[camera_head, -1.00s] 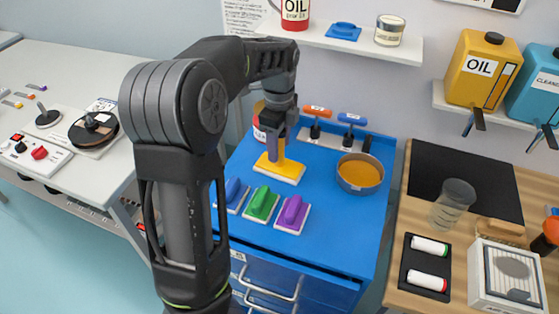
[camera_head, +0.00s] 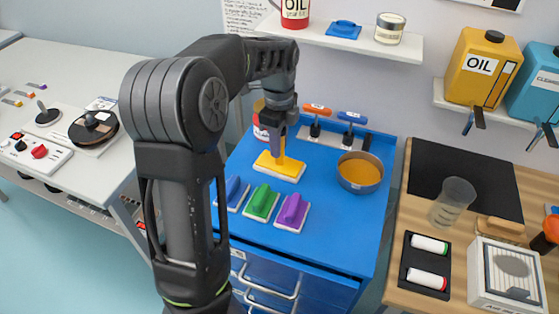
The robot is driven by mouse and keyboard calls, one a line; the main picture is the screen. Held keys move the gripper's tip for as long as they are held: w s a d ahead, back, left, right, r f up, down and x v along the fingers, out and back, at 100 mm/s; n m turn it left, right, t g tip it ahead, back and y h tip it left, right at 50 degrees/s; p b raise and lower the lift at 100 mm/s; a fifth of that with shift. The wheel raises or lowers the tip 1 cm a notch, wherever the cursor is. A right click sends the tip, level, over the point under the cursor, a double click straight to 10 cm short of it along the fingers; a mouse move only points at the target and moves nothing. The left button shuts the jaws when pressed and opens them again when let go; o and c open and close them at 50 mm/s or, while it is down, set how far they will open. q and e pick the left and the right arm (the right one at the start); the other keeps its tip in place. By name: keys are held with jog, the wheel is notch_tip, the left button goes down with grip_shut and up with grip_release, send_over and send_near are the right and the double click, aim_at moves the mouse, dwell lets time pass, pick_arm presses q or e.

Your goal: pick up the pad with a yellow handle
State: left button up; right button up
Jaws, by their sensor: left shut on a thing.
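The pad with a yellow handle (camera_head: 285,169) lies at the back left of the blue cabinet top, its white base showing around a yellow upper part. My left gripper (camera_head: 278,148) points down from above and is shut on the yellow handle, hiding part of it. I cannot tell whether the pad is clear of the surface. Pads with a blue handle (camera_head: 233,192), a green handle (camera_head: 263,203) and a purple handle (camera_head: 293,212) stand in a row in front of it. My right gripper is not in view.
A round pan with orange contents (camera_head: 360,173) stands to the right on the blue top (camera_head: 335,220). A red can (camera_head: 261,128) is partly hidden behind my gripper.

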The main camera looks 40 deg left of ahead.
pick_arm(q)
grip_shut()
dwell(0.8)
